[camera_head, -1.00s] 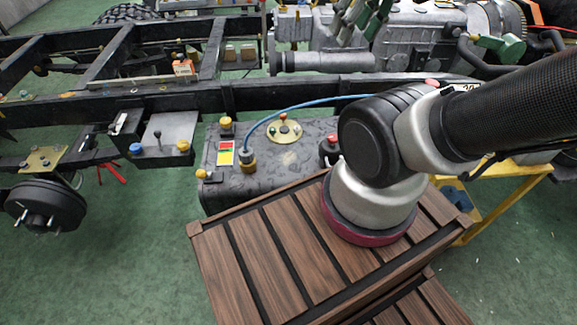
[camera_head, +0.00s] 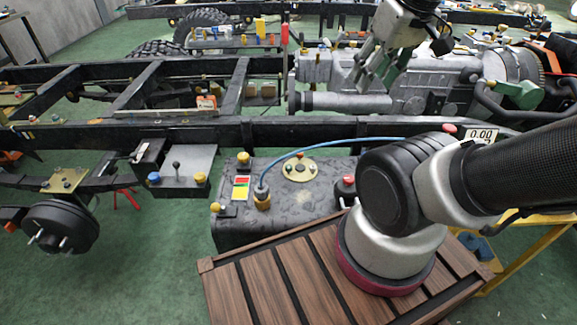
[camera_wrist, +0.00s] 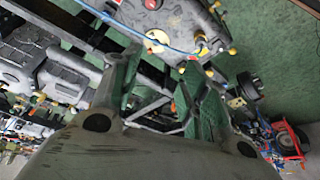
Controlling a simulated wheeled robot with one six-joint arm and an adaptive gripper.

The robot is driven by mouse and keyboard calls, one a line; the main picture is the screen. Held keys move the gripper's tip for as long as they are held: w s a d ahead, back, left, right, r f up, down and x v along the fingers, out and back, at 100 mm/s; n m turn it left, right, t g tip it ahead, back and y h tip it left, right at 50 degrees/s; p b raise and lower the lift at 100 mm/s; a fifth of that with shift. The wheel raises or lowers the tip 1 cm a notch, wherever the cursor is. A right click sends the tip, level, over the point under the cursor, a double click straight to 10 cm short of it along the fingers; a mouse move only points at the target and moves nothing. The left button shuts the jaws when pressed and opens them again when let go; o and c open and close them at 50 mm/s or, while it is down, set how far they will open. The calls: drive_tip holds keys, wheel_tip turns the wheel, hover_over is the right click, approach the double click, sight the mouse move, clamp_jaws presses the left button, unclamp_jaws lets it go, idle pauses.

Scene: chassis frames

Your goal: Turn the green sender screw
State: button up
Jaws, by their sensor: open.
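The sender, a round tan plate (camera_head: 299,169) with small coloured screws, sits on top of the dark tank (camera_head: 235,228). A red knob shows at its far edge; I cannot clearly pick out the green screw at this size. In the wrist view the sender plate (camera_wrist: 157,41) is at the top, beyond the fingers. My gripper (camera_head: 378,72) is open, with greenish fingers and nothing between them. It hangs over the chassis rail and engine area, behind and to the right of the sender, apart from it. In the wrist view my gripper (camera_wrist: 172,78) spans the middle.
A blue hose (camera_head: 330,142) runs across the tank near the sender. A red knob (camera_head: 347,183) and a yellow cap (camera_head: 243,158) also stand on the tank. The chassis rail (camera_head: 225,130) lies behind it, the grey engine (camera_head: 430,85) farther back. A wooden crate (camera_head: 262,290) stands in front.

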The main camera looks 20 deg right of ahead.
drive_tip(key=m+g, duration=0.5)
drive_tip(key=m, duration=0.6)
hover_over(289, 166)
drive_tip(key=f, duration=3.5)
drive_tip(key=shift+s+f, duration=0.35)
drive_tip(key=shift+f, duration=0.05)
drive_tip(key=shift+w+f+m+t, duration=0.1)
drive_tip(key=shift+w+m+t, duration=0.3)
drive_tip(key=shift+m, duration=0.2)
wheel_tip(289, 166, down, 8)
drive_tip(key=shift+r, duration=0.2)
clamp_jaws()
